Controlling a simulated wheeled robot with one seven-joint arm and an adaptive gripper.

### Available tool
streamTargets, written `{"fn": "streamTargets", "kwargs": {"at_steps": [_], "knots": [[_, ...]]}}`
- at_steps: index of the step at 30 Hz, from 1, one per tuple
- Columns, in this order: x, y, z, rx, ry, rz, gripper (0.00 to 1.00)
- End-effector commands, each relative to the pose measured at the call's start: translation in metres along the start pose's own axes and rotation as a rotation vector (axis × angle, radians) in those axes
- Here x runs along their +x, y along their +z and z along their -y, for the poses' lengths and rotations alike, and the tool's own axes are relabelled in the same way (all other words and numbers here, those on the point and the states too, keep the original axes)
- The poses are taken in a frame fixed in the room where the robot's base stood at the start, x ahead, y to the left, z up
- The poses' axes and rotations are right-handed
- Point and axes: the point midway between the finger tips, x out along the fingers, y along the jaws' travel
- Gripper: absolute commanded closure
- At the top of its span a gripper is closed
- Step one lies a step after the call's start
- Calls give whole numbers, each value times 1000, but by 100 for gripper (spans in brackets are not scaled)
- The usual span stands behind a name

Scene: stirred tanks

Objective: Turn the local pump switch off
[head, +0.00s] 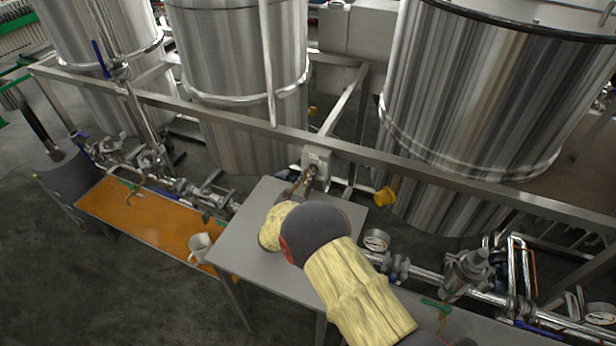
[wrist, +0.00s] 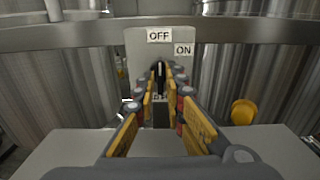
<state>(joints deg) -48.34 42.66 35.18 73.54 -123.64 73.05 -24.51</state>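The pump switch is a grey box (head: 318,157) on the steel rail in the head view. In the wrist view its plate (wrist: 139,62) carries an OFF label (wrist: 159,36) at top centre and an ON label (wrist: 183,49) lower right. A dark switch handle (wrist: 160,76) stands upright in the picture, below the OFF label. My gripper (wrist: 162,94) is directly in front of the box, its fingers on either side of the handle. A gap shows between the fingers, and I see no clear contact with the handle. Its lower part is partly hidden.
A grey table (head: 258,237) lies below my arm. An orange-topped table (head: 143,218) with a white mug (head: 200,247) is at left. A yellow knob (head: 384,199) sits right of the box. Large steel tanks (head: 240,90) stand behind the rail (head: 420,172). Pipework (head: 465,275) fills the lower right.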

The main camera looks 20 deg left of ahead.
Motion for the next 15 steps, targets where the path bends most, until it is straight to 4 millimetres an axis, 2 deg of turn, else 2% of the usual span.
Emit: {"fn": "streamTargets", "kwargs": {"at_steps": [6, 15], "knots": [[0, 1, 0, 2, 0, 1, 75], [-1, 2, 0, 2, 0, 2, 75]]}}
